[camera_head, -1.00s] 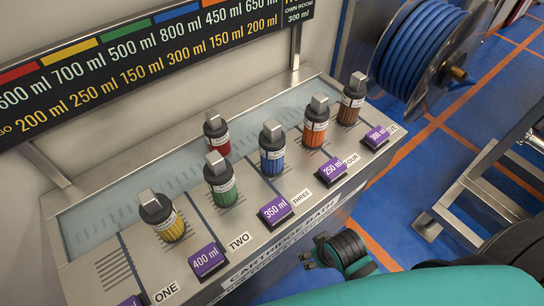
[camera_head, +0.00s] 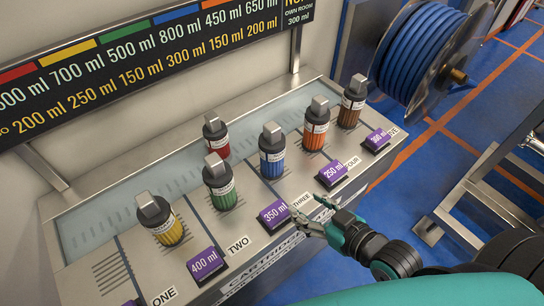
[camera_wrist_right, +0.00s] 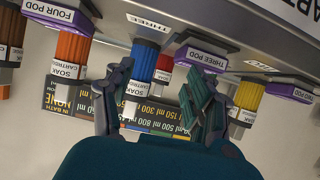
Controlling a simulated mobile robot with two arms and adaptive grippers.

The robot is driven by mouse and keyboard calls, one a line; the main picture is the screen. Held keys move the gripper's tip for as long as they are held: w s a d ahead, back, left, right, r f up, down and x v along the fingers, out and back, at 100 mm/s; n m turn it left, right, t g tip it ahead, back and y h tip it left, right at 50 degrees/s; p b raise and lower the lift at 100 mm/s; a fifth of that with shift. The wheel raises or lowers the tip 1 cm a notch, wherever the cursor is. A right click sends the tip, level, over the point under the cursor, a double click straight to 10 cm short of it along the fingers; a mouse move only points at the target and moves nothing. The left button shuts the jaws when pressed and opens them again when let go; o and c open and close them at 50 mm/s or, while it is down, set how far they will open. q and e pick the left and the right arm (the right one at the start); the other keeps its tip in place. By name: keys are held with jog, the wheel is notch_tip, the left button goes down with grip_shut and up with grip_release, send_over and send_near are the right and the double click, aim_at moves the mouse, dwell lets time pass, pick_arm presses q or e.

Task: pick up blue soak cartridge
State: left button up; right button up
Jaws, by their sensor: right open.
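The blue soak cartridge (camera_head: 271,150) stands upright on the steel cartridge bath (camera_head: 130,262), with a dark collar, a white label and a grey top. In the right wrist view the blue cartridge (camera_wrist_right: 143,75) appears upside down, between the finger lines but beyond the fingertips. My right gripper (camera_head: 309,210) is open and empty at the front edge of the bath, by the THREE label, apart from the cartridge. Its two fingers also show in the right wrist view (camera_wrist_right: 155,100). My left gripper is not in view.
Green (camera_head: 221,182) and red (camera_head: 216,135) cartridges stand left of the blue one; orange (camera_head: 315,130) and brown (camera_head: 352,102) stand right. A yellow one (camera_head: 159,220) is far left. Purple volume plates (camera_head: 275,213) line the front edge. A blue hose reel (camera_head: 425,50) stands at right.

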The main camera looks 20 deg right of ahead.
notch_tip(320, 180, up, 8)
jog(key=d+t+y, duration=0.2)
jog(key=t, duration=0.3)
jog(key=p, duration=0.2)
send_near(277, 136)
jog(key=x, duration=0.6)
jog(key=shift+a+f, duration=0.15)
jog(key=shift+a, duration=0.35)
jog(key=x, duration=0.1)
jog(key=p+x, duration=0.1)
jog(key=x, duration=0.3)
jog(key=shift+w+d+p, duration=0.35)
jog(key=shift+w, duration=0.05)
jog(key=shift+s, duration=0.1)
grip_shut()
